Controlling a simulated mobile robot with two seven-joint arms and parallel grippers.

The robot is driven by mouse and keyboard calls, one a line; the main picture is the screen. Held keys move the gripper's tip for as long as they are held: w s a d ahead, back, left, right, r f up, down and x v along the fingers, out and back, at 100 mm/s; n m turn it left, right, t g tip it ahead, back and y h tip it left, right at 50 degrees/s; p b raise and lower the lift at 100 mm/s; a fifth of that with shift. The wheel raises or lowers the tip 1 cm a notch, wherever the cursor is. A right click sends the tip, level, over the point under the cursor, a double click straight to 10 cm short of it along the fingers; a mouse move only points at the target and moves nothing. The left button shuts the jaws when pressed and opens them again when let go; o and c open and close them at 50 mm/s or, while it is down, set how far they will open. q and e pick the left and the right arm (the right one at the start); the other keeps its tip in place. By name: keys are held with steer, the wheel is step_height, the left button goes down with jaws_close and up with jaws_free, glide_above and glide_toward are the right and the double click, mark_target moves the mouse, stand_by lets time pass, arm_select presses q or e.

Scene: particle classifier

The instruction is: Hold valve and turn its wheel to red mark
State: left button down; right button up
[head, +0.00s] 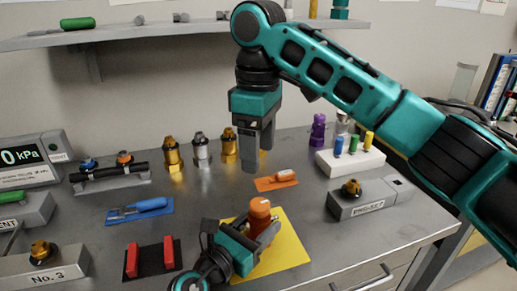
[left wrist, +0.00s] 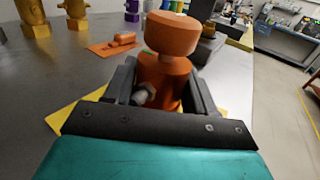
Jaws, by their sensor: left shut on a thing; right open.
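An orange valve (head: 260,213) with a round orange wheel on top stands upright over a yellow mat (head: 287,247). My left gripper (head: 258,232) is shut on the valve's body, below the wheel. In the left wrist view the valve's wheel (left wrist: 172,33) is free above the fingers, and a pale side stub shows at the body's left. I cannot make out a red mark on it. My right gripper (head: 252,158) is open and empty, pointing down above the table behind the valve.
An orange-handled tool on an orange mat (head: 277,181) lies behind the valve. Gold and silver fittings (head: 201,151) stand at the back. A white block with coloured pegs (head: 350,162) and a grey block with a brass fitting (head: 370,197) are at right. Red bars (head: 150,258) lie left.

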arm_select(q)
steer(key=c, duration=0.8)
jaws_free()
steer(key=shift+s+f, duration=0.15)
steer(key=shift+f, duration=0.25)
steer(key=o, duration=0.5)
steer(key=shift+r, duration=0.25)
